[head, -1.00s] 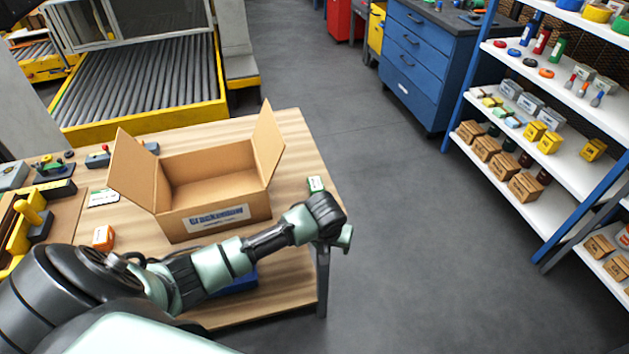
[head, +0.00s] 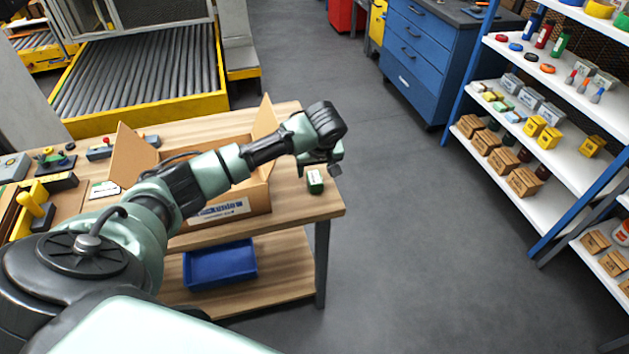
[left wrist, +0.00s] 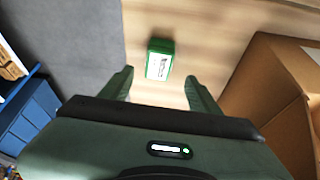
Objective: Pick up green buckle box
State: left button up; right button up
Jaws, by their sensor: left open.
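The green buckle box (head: 315,181) is a small green box with a white label on top, near the right edge of the wooden table in the head view. In the left wrist view the green box (left wrist: 159,59) lies just beyond the fingertips, roughly centred between them. My left gripper (left wrist: 160,78) is open and empty, with its two fingers apart. In the head view my left gripper (head: 322,166) hangs close above the box, pointing down. My right gripper is not in either view.
An open cardboard box (head: 262,196) stands on the table (head: 325,205) left of the green box, partly behind my arm. A blue bin (head: 220,265) sits on the lower shelf. Shelves of goods (head: 520,130) stand at right, with clear floor between.

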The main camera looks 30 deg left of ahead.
aim_at(315, 177)
pick_arm(q)
jog(key=x, duration=0.4)
jog(key=p+x, duration=0.1)
jog(key=x, duration=0.1)
jog(key=shift+d+f, duration=0.2)
jog(key=shift+c, duration=0.3)
grip_shut()
